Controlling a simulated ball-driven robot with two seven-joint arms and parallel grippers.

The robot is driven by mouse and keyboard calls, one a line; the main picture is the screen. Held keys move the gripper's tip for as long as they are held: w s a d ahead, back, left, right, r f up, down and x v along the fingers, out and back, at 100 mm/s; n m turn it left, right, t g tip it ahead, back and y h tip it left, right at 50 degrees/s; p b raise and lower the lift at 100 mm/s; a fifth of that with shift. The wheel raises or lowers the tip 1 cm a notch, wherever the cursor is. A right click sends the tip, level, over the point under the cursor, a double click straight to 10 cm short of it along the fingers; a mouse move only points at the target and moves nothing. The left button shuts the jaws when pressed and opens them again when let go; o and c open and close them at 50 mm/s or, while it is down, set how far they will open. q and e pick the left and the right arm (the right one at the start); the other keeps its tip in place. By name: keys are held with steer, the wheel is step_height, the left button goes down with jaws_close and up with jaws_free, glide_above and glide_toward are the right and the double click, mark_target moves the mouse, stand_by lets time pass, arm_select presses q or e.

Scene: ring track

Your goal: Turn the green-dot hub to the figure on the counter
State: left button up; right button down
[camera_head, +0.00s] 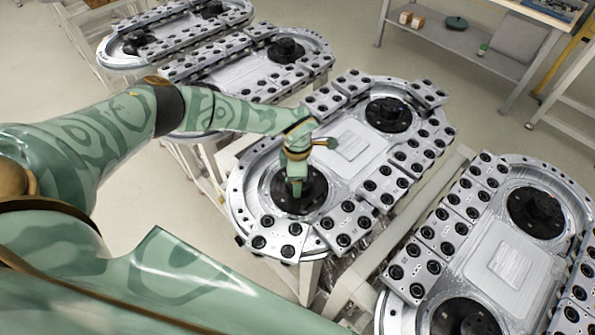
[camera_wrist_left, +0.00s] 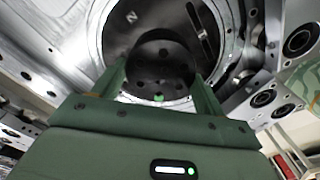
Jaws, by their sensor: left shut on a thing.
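The green-dot hub (camera_head: 314,198) is a black disc at the near end of the middle oval ring track (camera_head: 240,190). In the left wrist view the hub (camera_wrist_left: 150,62) is a dark round piece with several holes, and a small green dot sits on its side nearest the gripper. My left gripper (camera_head: 295,187) reaches down onto the hub from above. In the wrist view its two green fingers (camera_wrist_left: 158,78) stand on either side of the hub, shut on it. I cannot make out a counter or its figure. My right gripper is out of view.
A second black hub (camera_head: 388,114) sits at the far end of the same track. Similar tracks stand at the right (camera_head: 510,255) and back left (camera_head: 180,35), close by. Blocks with black rollers line the rims. A shelf table (camera_head: 470,40) stands at the back right.

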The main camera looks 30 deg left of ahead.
arm_select(q)
steer(key=n+p, duration=0.2)
steer(key=n, duration=0.2)
steer(key=shift+r, duration=0.2)
steer(key=shift+d+f+n+p, duration=0.1)
steer(key=shift+n+p, duration=0.55)
steer(key=shift+n, duration=0.95)
steer(key=o, duration=1)
step_height(320, 180, up, 16)
steer(key=shift+r+p, duration=0.1)
steer(key=shift+p, duration=0.6)
